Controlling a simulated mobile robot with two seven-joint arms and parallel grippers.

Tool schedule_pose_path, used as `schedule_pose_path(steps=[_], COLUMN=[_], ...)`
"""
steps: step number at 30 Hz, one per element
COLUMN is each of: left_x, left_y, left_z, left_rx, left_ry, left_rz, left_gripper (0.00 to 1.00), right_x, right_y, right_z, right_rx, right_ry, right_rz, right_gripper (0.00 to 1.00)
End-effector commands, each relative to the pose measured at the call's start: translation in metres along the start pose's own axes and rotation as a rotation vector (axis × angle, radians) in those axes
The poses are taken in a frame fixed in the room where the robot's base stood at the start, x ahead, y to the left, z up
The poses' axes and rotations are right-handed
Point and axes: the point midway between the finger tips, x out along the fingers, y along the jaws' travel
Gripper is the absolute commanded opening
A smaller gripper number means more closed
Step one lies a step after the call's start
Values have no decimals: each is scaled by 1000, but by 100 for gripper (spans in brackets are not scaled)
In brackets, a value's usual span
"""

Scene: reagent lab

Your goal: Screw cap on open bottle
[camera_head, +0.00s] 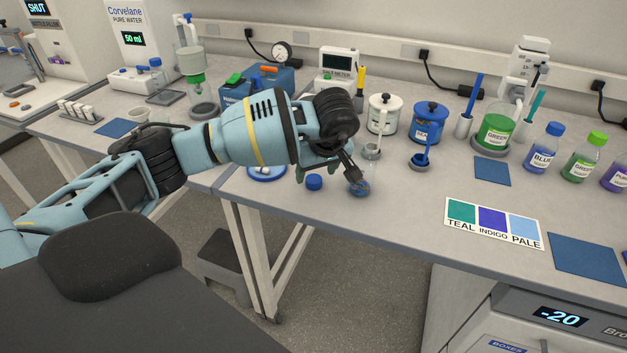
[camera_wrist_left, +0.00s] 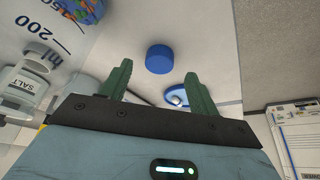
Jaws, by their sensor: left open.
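A blue screw cap (camera_head: 314,182) lies on the bench near its front edge. It also shows in the left wrist view (camera_wrist_left: 159,59), just beyond my fingertips. My right gripper is not in view.
A blue-rimmed dish (camera_head: 267,173) lies left of the cap. Behind are a white canister (camera_head: 382,113), a blue canister (camera_head: 430,122) and a salt meter (camera_head: 339,66). Blue (camera_head: 544,147) and green (camera_head: 584,158) bottles stand at right. A colour card (camera_head: 493,223) lies in front.

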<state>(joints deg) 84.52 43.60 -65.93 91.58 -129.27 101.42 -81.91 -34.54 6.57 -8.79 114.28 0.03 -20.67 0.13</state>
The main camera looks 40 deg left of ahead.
Motion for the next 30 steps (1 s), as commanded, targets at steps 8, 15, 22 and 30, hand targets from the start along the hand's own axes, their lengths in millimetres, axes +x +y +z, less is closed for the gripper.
schedule_pose_path(steps=[8, 15, 22, 30], left_x=[29, 30, 30, 30], left_y=[0, 1, 1, 1], left_z=[-1, -1, -1, -1], left_rx=[0, 0, 0, 0], left_ry=[0, 1, 1, 1], left_rz=[0, 2, 2, 2], left_gripper=[61, 61, 47, 14], right_x=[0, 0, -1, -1], right_y=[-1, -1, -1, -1], right_z=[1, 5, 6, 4], right_rx=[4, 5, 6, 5], right_ry=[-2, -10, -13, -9], right_rz=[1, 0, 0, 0], right_gripper=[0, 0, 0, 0])
